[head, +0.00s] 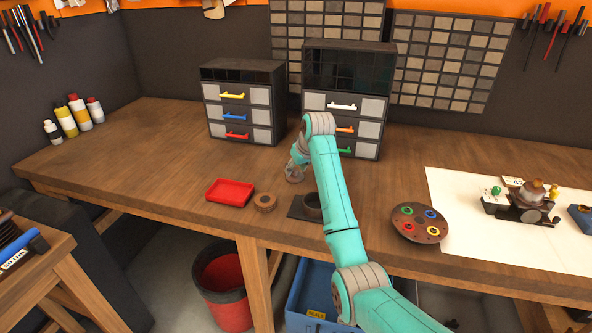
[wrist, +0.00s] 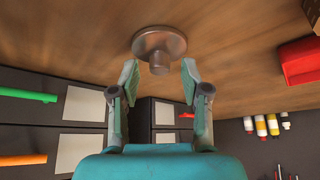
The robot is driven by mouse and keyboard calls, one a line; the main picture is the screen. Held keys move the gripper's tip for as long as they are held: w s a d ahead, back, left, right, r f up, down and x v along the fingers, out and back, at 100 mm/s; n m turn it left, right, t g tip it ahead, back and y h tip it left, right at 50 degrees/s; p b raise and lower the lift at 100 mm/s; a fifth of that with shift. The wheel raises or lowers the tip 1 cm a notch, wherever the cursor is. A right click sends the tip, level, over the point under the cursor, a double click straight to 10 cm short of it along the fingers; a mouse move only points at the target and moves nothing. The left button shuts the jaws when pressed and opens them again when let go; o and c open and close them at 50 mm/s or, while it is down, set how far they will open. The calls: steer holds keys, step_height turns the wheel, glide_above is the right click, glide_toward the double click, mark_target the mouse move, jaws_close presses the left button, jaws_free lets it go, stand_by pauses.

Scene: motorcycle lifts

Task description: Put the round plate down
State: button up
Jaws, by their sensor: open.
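A small grey-brown round plate with a short stem (wrist: 150,42) rests on the wooden bench, its stem pointing toward my gripper. In the head view the plate (head: 294,174) lies left of my arm, in front of the drawer cabinets. My gripper (wrist: 160,78) is open, one finger on each side of the stem's end, with gaps visible between. In the head view my gripper (head: 299,155) is small and partly hidden by my own wrist.
A red tray (head: 230,192), a brown ring-shaped piece (head: 265,202) and a dark square base with a round cup (head: 311,206) stand nearby. A brown disc with coloured rings (head: 420,224) lies to the right. Drawer cabinets (head: 244,104) stand behind.

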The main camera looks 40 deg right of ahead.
steer(key=v, duration=1.1)
steer(key=shift+r, duration=0.2)
steer(key=shift+s+f, duration=0.1)
steer(key=shift+s, duration=0.05)
